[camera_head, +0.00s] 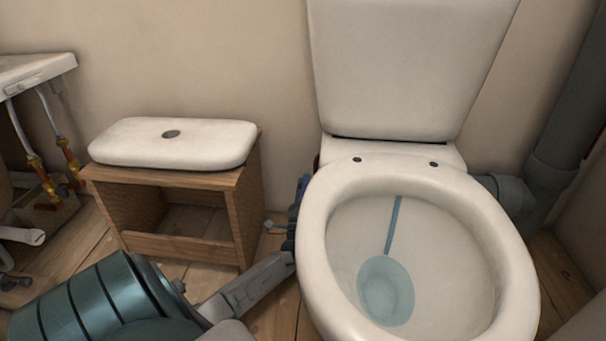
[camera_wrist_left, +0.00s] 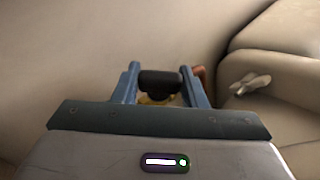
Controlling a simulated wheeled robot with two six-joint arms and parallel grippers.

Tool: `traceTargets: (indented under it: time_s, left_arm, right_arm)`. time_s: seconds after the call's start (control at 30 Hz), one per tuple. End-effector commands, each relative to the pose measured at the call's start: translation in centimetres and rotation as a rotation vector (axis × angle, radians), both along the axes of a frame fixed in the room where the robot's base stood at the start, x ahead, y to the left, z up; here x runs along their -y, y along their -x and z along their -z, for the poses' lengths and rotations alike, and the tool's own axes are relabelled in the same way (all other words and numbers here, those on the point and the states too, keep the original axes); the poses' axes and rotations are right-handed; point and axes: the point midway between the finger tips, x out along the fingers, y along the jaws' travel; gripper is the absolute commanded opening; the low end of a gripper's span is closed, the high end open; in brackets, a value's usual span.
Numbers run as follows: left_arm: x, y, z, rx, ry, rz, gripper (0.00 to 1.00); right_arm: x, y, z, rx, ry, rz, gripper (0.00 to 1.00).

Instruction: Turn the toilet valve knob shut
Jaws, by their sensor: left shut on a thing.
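The toilet (camera_head: 395,75) stands at the right of the head view, its bowl open and holding water. The valve knob (camera_wrist_left: 160,83) is a dark, rounded piece in the left wrist view, with a bit of brass fitting below it and a copper-coloured pipe (camera_wrist_left: 199,78) behind. My left gripper (camera_wrist_left: 162,84) is shut on the knob, with one blue finger on each side. In the head view my left gripper (camera_head: 297,215) reaches in beside the bowl's left side, and the bowl hides part of it. The knob is hidden there. My right gripper is not in view.
A wooden stool (camera_head: 245,215) with the white tank lid (camera_head: 205,142) on it stands left of the toilet. A sink (camera_head: 35,70) with hoses is at the far left. A grey drain pipe (camera_head: 560,140) stands at the right. The gap beside the bowl is narrow.

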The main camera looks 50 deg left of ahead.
Motion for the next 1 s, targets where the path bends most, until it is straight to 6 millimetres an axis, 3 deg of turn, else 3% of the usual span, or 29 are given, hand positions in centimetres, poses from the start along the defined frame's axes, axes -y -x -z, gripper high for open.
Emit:
traceTargets:
  time_s: [0.43, 0.47, 0.57, 1.0]
  left_arm:
    - [0.06, 0.04, 0.1, 0.001, -0.009, 0.0, 0.15]
    - [0.06, 0.04, 0.1, 0.001, -0.009, 0.0, 0.42]
    - [0.04, 0.04, 0.08, 0.001, -0.009, 0.0, 0.6]
    - [0.68, 0.87, 0.73, -0.002, -0.006, -0.001, 0.6]
  right_arm:
    - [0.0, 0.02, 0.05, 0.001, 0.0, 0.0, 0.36]
    - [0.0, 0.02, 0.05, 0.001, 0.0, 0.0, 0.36]
    - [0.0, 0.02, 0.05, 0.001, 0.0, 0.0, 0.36]
    - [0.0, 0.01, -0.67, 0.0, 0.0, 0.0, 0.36]
